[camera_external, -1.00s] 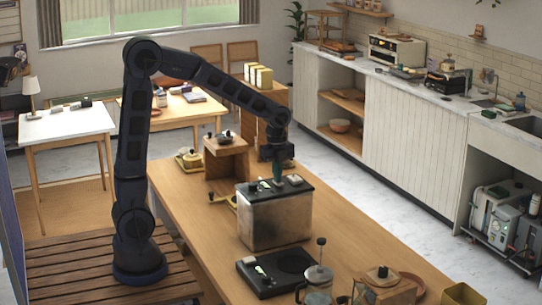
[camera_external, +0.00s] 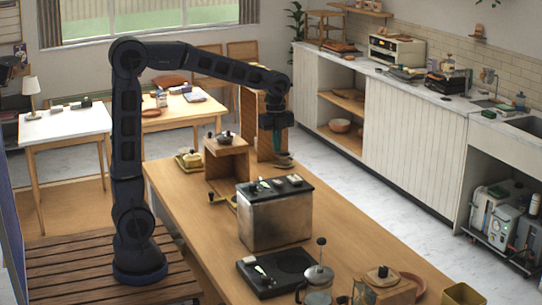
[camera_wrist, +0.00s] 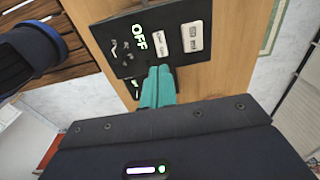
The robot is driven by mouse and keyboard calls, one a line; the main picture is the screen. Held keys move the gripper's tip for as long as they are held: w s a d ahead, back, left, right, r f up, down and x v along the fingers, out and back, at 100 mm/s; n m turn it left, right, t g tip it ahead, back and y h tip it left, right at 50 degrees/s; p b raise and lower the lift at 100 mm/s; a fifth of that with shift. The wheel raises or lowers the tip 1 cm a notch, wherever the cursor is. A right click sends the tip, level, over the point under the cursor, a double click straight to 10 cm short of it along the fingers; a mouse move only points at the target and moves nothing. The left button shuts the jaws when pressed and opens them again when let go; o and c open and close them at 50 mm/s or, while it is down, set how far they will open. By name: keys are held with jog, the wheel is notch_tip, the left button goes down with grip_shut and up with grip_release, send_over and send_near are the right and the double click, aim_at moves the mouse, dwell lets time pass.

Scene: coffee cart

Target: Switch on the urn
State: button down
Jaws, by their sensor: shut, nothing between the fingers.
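The urn (camera_external: 262,222) is a box with worn metal sides and a black top, standing on the wooden table. In the wrist view its black top panel (camera_wrist: 122,60) shows a lit green "OFF" sign (camera_wrist: 139,36) and two pale labelled pieces (camera_wrist: 192,36), whose small text I cannot read.
A flat black device (camera_external: 285,268) with a small green display lies in front of the urn. A glass press (camera_external: 317,285) and a wooden box (camera_external: 385,288) stand at the front. A wooden stand (camera_external: 226,165) is behind the urn. The table to the urn's right is clear.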

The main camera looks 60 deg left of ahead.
aim_at(279, 182)
jog(key=shift+r, duration=1.6)
jog(key=shift+a, duration=0.15)
jog(key=shift+a+h, duration=0.1)
jog(key=shift+h, duration=0.5)
jog(key=shift+f, duration=0.1)
jog(key=f, duration=0.4)
jog(key=d+f, duration=0.1)
jog(key=f, duration=0.4)
jog(key=d+f, duration=0.1)
jog(key=f, duration=0.3)
jog(key=shift+d+f, duration=0.1)
jog(key=shift+f, duration=0.15)
